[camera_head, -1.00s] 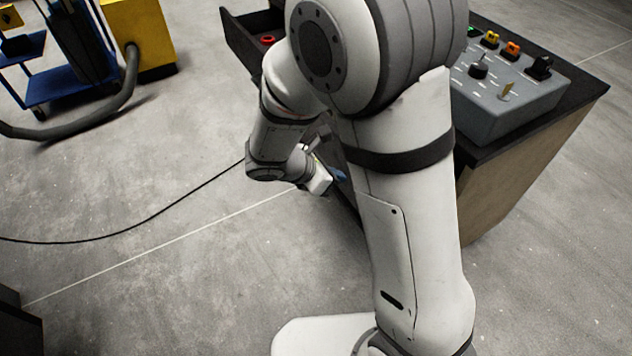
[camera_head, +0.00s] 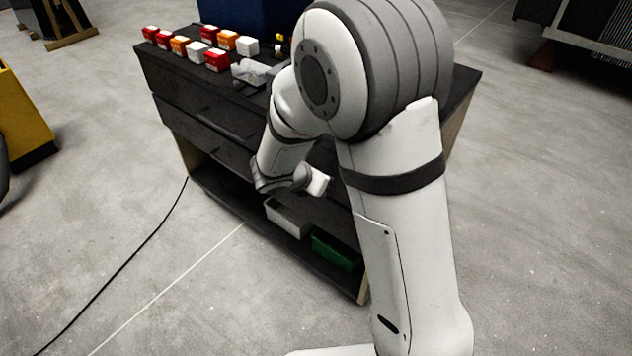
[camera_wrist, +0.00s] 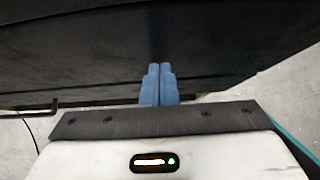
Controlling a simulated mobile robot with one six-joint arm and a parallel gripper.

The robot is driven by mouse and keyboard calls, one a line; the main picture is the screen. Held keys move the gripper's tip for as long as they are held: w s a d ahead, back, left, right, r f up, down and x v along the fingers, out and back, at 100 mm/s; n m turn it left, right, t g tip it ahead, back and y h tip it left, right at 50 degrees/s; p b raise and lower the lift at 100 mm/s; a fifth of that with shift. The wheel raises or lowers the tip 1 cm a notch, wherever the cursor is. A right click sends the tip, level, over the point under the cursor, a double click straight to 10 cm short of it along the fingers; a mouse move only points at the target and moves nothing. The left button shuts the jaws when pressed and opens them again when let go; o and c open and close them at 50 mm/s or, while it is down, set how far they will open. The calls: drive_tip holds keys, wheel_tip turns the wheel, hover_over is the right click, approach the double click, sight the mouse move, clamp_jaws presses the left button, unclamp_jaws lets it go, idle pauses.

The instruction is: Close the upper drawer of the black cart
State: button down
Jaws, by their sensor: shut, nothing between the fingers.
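The black cart (camera_head: 185,62) stands beyond my arm in the head view. Its upper drawer (camera_head: 200,100) shows a dark front with a thin handle. It looks flush or nearly flush with the cart, and my arm covers its right part. A lower drawer (camera_head: 195,135) is beneath it. In the wrist view, my gripper (camera_wrist: 159,68) has its blue fingers together and empty, pointing at a dark surface (camera_wrist: 80,60). I cannot tell whether they touch it. My arm hides the fingertips in the head view.
Several red, orange and white blocks (camera_head: 181,45) and a blue bin (camera_head: 245,14) are on the cart top. A white bin (camera_head: 287,217) and a green bin (camera_head: 335,250) sit on the low shelf. A black cable (camera_head: 150,235) crosses the open floor at left.

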drive_tip(key=shift+w+d+r, duration=0.25)
drive_tip(key=shift+w, duration=0.05)
drive_tip(key=shift+a, duration=0.1)
